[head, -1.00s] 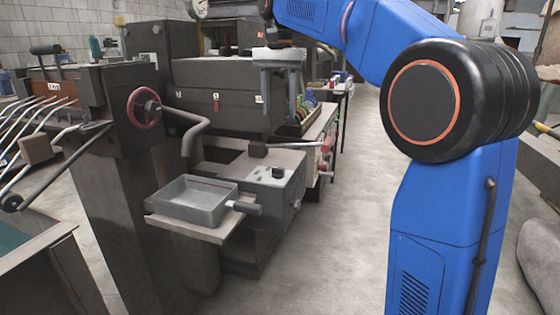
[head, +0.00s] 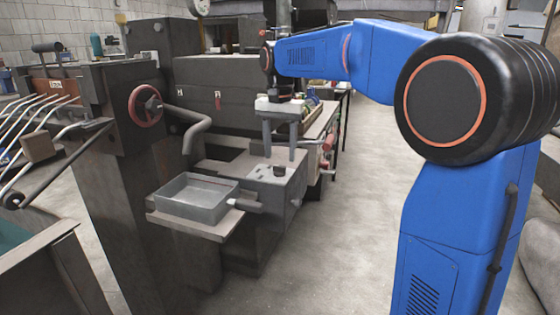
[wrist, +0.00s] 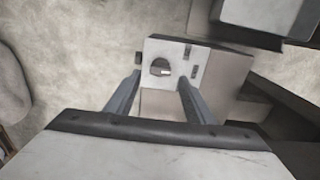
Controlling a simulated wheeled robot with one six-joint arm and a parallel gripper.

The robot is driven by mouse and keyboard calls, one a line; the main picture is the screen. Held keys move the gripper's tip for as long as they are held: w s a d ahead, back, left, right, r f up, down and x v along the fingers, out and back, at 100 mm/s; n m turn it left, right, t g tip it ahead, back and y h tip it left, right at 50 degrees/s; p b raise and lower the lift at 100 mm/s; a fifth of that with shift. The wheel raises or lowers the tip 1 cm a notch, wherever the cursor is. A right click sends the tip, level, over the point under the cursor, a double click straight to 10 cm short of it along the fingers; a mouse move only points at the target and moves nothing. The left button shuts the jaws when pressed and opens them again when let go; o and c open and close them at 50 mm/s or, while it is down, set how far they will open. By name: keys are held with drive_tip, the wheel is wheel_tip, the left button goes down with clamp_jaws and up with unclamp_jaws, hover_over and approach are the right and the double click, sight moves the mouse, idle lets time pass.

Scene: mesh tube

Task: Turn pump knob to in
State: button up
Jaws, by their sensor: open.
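The pump knob (head: 279,170) is a small dark round knob on the flat top of a grey control box (head: 268,183). In the wrist view the knob (wrist: 159,67) carries a light mark on its right side. My gripper (head: 279,156) points down above the box, its two grey fingers apart. In the wrist view the gripper (wrist: 160,80) is open and empty, and the knob lies between and just beyond the fingertips. Whether the fingers reach down to the knob's height is unclear. Any lettering by the knob is too small to read.
A grey metal tray (head: 196,199) stands on a ledge left of the box. A curved pipe (head: 190,125) and a red handwheel (head: 146,106) are on the machine to the left. Open concrete floor (head: 340,230) lies to the right.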

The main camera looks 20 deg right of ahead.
sight(279, 170)
drive_tip(key=shift+f, duration=1.75)
drive_tip(key=shift+c, duration=0.5)
drive_tip(key=c, duration=0.9)
drive_tip(key=shift+c, duration=0.2)
drive_tip(key=n, duration=0.5)
drive_tip(key=shift+a+n, duration=0.1)
drive_tip(key=shift+n, duration=0.2)
drive_tip(key=shift+a+n, duration=0.1)
drive_tip(key=shift+n, duration=2)
